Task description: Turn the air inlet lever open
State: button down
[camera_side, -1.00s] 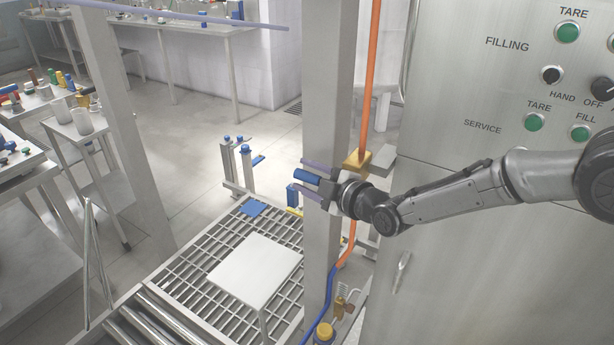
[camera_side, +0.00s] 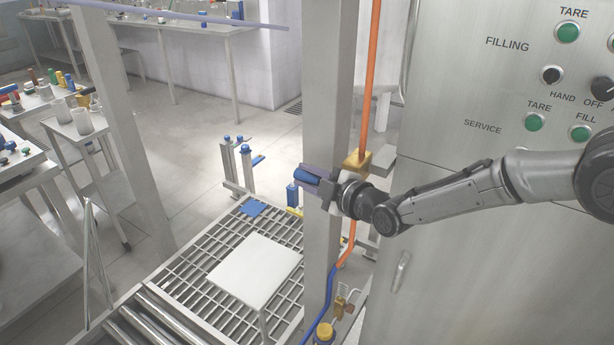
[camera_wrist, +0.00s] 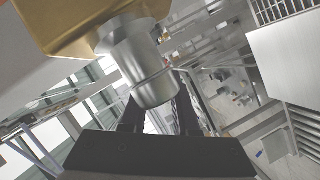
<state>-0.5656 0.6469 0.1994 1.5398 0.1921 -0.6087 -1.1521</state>
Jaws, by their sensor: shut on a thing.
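The air inlet lever (camera_side: 307,175) has a blue handle and sits at the post beside the brass valve body (camera_side: 356,163). My gripper (camera_side: 312,177) is shut on the blue handle, with its fingers along both sides of it. In the wrist view the brass body (camera_wrist: 85,25) and a silver cylindrical fitting (camera_wrist: 140,65) fill the upper left. My gripper (camera_wrist: 158,115) lies below the fitting there, and the fitting and palm hide most of the fingers. The blue handle cannot be made out in that view.
The grey post (camera_side: 324,80) stands right behind my gripper. An orange pipe (camera_side: 369,80) runs up from the valve, and a blue hose (camera_side: 325,300) runs below. The steel control cabinet (camera_side: 470,260) is at the right. A grated platform with a white plate (camera_side: 255,270) lies below.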

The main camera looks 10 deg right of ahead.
dwell(0.7)
jog(key=shift+d+f+n+g+h, duration=0.15)
jog(key=shift+f+n+g+h, duration=0.15)
jog(key=shift+f+g+h, duration=0.55)
jog(key=shift+s+f+g, duration=0.1)
jog(key=shift+f+g, duration=0.1)
jog(key=shift+g, duration=0.15)
jog(key=c, duration=0.7)
grip_release()
jog(key=shift+s+d+r, duration=0.1)
jog(key=shift+s+r, duration=0.2)
jog(key=shift+s, duration=0.05)
jog(key=v, duration=1.3)
jog(key=shift+d, duration=0.1)
